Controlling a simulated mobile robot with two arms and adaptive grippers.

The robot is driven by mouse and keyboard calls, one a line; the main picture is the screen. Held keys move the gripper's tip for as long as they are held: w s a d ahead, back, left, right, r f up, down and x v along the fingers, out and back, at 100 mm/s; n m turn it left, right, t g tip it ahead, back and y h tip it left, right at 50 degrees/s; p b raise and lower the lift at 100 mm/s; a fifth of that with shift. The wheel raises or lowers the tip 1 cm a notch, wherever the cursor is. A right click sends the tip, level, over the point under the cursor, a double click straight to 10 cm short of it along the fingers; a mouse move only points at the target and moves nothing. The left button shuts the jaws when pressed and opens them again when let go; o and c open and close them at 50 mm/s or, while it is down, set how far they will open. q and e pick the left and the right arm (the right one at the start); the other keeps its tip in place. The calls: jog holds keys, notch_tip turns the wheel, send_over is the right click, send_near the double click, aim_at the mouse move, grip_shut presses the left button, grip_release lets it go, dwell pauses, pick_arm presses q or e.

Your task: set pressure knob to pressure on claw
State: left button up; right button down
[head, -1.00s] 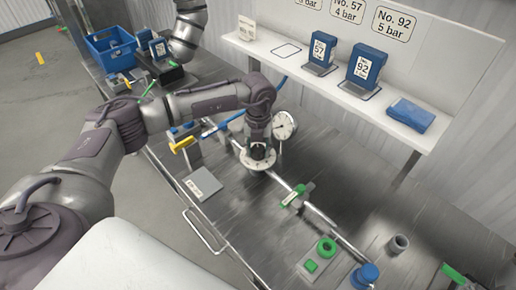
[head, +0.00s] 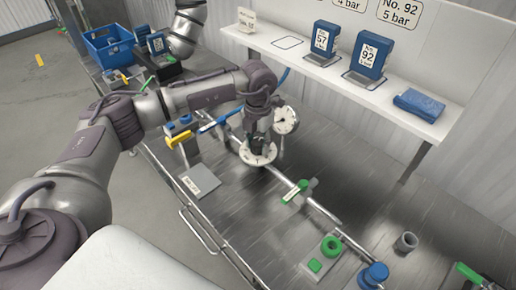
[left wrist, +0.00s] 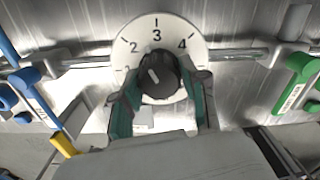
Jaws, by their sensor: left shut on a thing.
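The pressure knob (left wrist: 158,78) is dark and round, on a white dial (left wrist: 157,30) with printed numbers; 2, 3 and 4 read clearly. Its white mark points up and left, roughly between 2 and 3. My left gripper (left wrist: 163,92) is shut on the knob, with a green-padded finger on each side. In the head view, the left gripper (head: 258,143) reaches down onto the white dial plate (head: 268,159), hiding most of the knob. Blue blocks labelled 57 (head: 322,41) and 92 (head: 369,56) stand on the shelf. My right gripper is not in view.
A round gauge (head: 285,120) stands just behind the dial. A green-handled valve (head: 296,193) sits on the pipe to the right, and a yellow handle (head: 179,139) to the left. A blue crate (head: 108,48) is at the far left. Signs above the shelf include "No. 92 5 bar".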

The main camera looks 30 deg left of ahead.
aim_at(258, 142)
pick_arm(q)
jog(key=m+b, duration=0.2)
jog(key=m, duration=0.1)
jog(key=shift+m, duration=0.3)
jog(key=shift+m+b, duration=0.45)
jog(key=shift+m, duration=0.05)
jog(key=shift+w, duration=0.1)
jog(key=o, duration=1.1)
jog(key=shift+o, duration=0.2)
notch_tip(258, 142, up, 12)
